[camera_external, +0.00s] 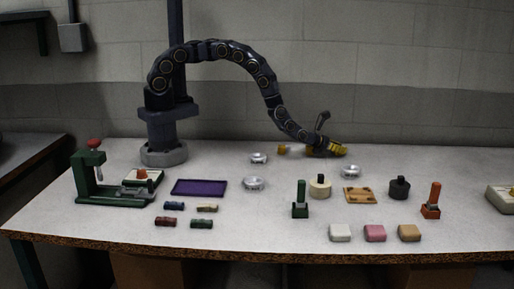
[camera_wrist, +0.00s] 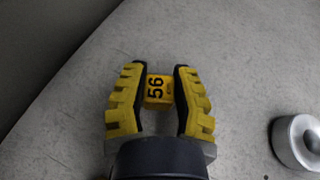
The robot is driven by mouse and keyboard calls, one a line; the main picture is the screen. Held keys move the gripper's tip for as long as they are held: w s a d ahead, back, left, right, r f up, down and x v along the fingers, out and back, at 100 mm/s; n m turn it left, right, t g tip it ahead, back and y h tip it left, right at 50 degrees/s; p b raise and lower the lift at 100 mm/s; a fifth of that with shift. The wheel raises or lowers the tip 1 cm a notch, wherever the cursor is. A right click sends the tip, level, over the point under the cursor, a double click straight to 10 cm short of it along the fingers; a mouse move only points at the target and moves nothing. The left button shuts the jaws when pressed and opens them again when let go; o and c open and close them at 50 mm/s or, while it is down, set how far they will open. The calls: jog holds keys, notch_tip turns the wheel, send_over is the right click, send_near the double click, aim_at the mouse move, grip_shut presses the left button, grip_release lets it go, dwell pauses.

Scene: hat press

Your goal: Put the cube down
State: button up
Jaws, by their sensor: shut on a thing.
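The cube (camera_wrist: 158,89) is yellow with black "56" marking on its face. In the wrist view it sits between the tips of my gripper (camera_wrist: 160,75), whose ridged yellow fingers are closed on its two sides. In the external view my gripper (camera_external: 336,149) is low over the back of the table, right of centre. The held cube cannot be made out from the fingers there. I cannot tell whether its underside touches the table.
A small yellow object (camera_external: 283,149) lies left of my gripper. Silver round tins (camera_external: 258,158) (camera_external: 254,183) stand nearby; a silver round piece (camera_wrist: 298,140) shows in the wrist view. A green press (camera_external: 90,180), purple tray (camera_external: 200,187) and wooden board (camera_external: 360,195) stand further forward. The table around the cube is bare.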

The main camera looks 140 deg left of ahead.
jog(key=o, duration=0.7)
jog(key=shift+o, duration=0.2)
jog(key=shift+r, duration=0.15)
jog(key=v, duration=1)
jog(key=shift+d+r, duration=0.1)
jog(key=shift+d, duration=0.3)
jog(key=shift+s+d+r, duration=0.25)
jog(key=shift+s+d, duration=0.05)
jog(key=shift+d, duration=0.1)
jog(key=shift+r, duration=0.15)
